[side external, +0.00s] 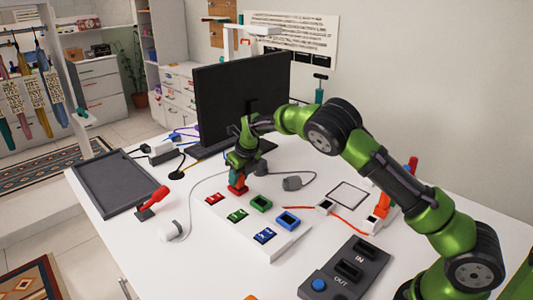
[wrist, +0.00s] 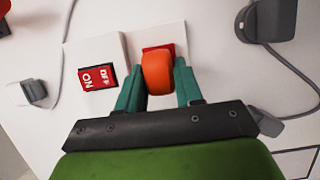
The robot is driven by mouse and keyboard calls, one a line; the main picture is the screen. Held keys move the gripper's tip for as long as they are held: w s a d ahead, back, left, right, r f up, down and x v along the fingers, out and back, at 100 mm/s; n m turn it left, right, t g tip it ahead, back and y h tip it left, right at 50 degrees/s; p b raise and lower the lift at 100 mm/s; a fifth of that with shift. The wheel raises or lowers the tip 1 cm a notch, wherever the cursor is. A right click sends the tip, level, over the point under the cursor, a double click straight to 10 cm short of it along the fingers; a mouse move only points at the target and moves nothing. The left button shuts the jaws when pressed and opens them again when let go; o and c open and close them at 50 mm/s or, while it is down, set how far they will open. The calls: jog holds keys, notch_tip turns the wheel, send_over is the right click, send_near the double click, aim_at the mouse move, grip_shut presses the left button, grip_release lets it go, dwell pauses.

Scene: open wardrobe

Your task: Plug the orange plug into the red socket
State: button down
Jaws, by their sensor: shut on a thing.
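The orange plug (wrist: 158,74) sits between the teal fingers of my gripper (wrist: 160,88), which is shut on it. The red socket (wrist: 167,48) shows just beyond the plug in the wrist view, partly hidden behind it. The plug overlaps the socket there; I cannot tell how deep it sits in it. In the side view my gripper (side external: 239,174) points down at the back end of the white socket board (side external: 262,252), over the red socket (side external: 237,189). The plug is mostly hidden by the fingers there.
A red ON/OFF switch (wrist: 95,77) lies beside the red socket. Green (side external: 261,203) and blue (side external: 288,220) sockets sit farther along the board. A grey adapter (side external: 292,183) with a cable is close by. A black monitor (side external: 240,95) stands behind my gripper.

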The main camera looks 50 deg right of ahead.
jog(key=shift+f, duration=0.35)
jog(key=c, duration=0.7)
grip_release()
jog(key=shift+o, duration=0.2)
jog(key=v, duration=1.7)
jog(key=shift+f, duration=0.15)
